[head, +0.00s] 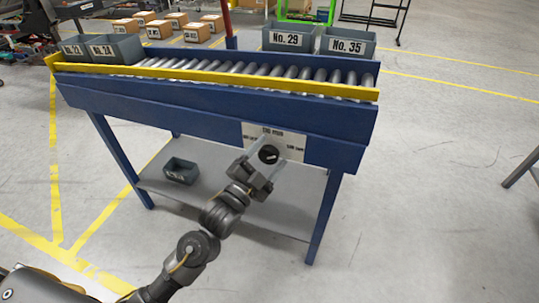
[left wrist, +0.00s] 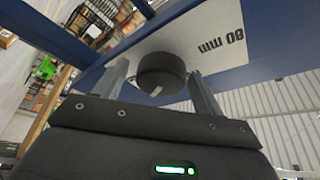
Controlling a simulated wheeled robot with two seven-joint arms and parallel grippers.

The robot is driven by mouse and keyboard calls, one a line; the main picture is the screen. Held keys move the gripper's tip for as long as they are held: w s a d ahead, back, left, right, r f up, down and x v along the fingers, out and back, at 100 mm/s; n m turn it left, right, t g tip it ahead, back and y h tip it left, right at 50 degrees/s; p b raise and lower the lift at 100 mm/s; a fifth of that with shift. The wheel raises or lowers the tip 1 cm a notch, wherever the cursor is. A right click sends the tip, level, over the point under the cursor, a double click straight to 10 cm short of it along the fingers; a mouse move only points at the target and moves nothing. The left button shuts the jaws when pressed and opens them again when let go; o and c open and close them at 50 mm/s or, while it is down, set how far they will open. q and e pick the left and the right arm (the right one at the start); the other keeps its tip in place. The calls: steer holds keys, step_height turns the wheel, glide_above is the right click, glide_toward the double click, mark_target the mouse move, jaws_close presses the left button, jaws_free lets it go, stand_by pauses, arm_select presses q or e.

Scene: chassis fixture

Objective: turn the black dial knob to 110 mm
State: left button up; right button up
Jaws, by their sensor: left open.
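The black dial knob (head: 268,154) sits on a white label plate (head: 291,146) on the front of the blue conveyor frame. In the left wrist view the knob (left wrist: 161,74) is a dark round disc with a light pointer mark at its lower edge. The plate (left wrist: 222,47) there reads "80 mm" on the right. My left gripper (head: 258,176) is open in front of the knob. In the left wrist view its two fingers (left wrist: 160,88) stand on either side of the knob, and I cannot tell whether they touch it. My right gripper is not in view.
The blue roller conveyor (head: 220,105) has a yellow rail (head: 215,79) along its front edge. Grey bins No. 29 (head: 289,39) and No. 35 (head: 347,45) stand at its back. A small grey bin (head: 181,171) sits on the lower shelf (head: 285,210). The floor at right is mostly clear.

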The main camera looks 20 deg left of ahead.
arm_select(q)
steer(key=shift+w+d+r, duration=0.1)
steer(key=shift+w, duration=0.1)
steer(key=c, duration=0.9)
steer(key=shift+c, duration=0.4)
